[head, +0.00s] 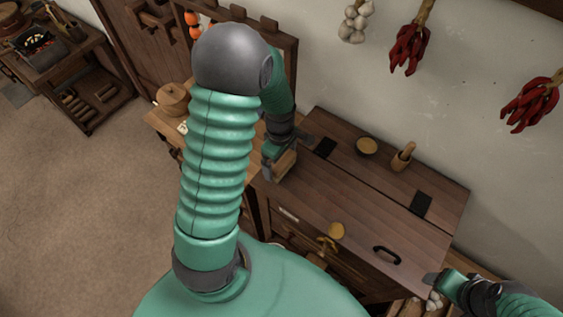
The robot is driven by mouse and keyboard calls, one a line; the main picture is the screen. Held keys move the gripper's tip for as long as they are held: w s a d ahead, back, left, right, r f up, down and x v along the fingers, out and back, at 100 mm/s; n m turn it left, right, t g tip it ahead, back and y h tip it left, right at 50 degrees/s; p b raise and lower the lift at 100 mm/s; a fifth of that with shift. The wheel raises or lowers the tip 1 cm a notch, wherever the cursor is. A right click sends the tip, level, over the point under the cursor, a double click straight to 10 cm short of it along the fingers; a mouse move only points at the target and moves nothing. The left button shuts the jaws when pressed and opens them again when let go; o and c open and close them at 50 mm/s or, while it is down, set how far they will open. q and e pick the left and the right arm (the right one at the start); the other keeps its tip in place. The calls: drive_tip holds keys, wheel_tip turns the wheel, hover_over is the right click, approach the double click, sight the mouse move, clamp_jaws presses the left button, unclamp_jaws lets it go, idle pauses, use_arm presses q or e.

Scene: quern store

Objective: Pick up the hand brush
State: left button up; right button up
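My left gripper (283,155) is at the left end of the dark wooden chest top (350,205). A small tan wooden piece (285,166) shows right at its fingers; it may be the hand brush, but no bristles can be made out. Whether the fingers are closed on it or only beside it is unclear. My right gripper (436,285) is at the lower right, by the chest's front right corner, with no held object visible. Its finger gap is too small to judge. No other thing clearly looks like a hand brush.
On the chest's back strip stand a small bowl (367,146) and a mortar with pestle (403,156). A black handle (387,255) is on the lid's front. A round wooden box (173,99) stands on a table at left. Garlic (355,24) and red peppers (409,49) hang on the wall.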

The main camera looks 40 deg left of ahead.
use_arm(q)
drive_tip(key=shift+a, duration=0.25)
drive_tip(key=shift+c, duration=2.3)
drive_tip(key=shift+s+d, duration=0.1)
drive_tip(key=shift+d, duration=0.1)
drive_tip(key=shift+c, duration=1.3)
drive_tip(key=shift+d+r, duration=0.15)
drive_tip(key=shift+d, duration=0.15)
drive_tip(key=shift+c, duration=1)
drive_tip(key=shift+d+r, duration=0.2)
drive_tip(key=shift+d, duration=0.45)
drive_tip(key=a+r, duration=0.1)
drive_tip(key=r+b, duration=0.1)
drive_tip(key=shift+a+r, duration=0.4)
drive_tip(key=s+a+r+b, duration=0.1)
drive_tip(key=s+a+b, duration=0.1)
drive_tip(key=s, duration=1.3)
drive_tip(key=shift+s+r+b, duration=0.35)
drive_tip(key=shift+b, duration=0.5)
use_arm(e)
wheel_tip(320, 180, down, 4)
drive_tip(key=shift+s+f, duration=0.1)
drive_tip(key=shift+f, duration=0.15)
